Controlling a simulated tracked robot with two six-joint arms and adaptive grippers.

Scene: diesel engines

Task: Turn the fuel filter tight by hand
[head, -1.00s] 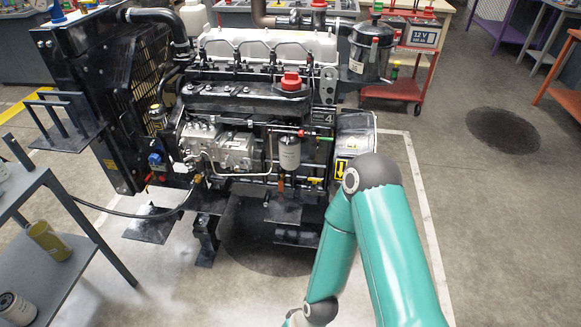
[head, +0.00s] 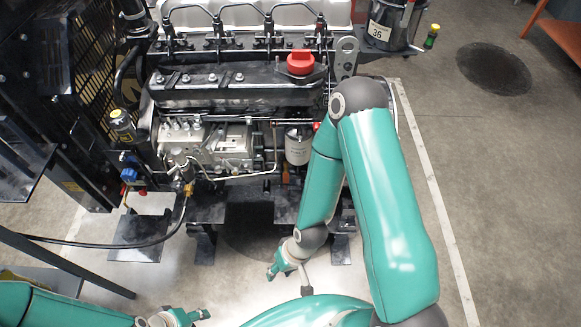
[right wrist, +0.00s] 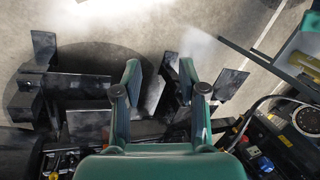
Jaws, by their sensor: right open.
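The fuel filter (head: 298,147) is a white upright canister with a dark top, on the front of the engine in the head view. My right upper arm covers part of the space right beside it. My right gripper (head: 281,268) is below the filter, in front of the engine and clear of it. In the right wrist view, its two green fingers (right wrist: 160,75) stand apart with nothing between them but floor and dark stand parts beyond. My left gripper (head: 187,318) shows at the bottom edge of the head view, away from the engine; its opening is unclear.
The engine (head: 235,90) fills the upper middle, with a red cap (head: 301,63) on top. A black hose (head: 110,240) runs left from it. The radiator grille (head: 88,70) stands at left. A grey shelf (head: 50,280) is at lower left. Floor at right is open.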

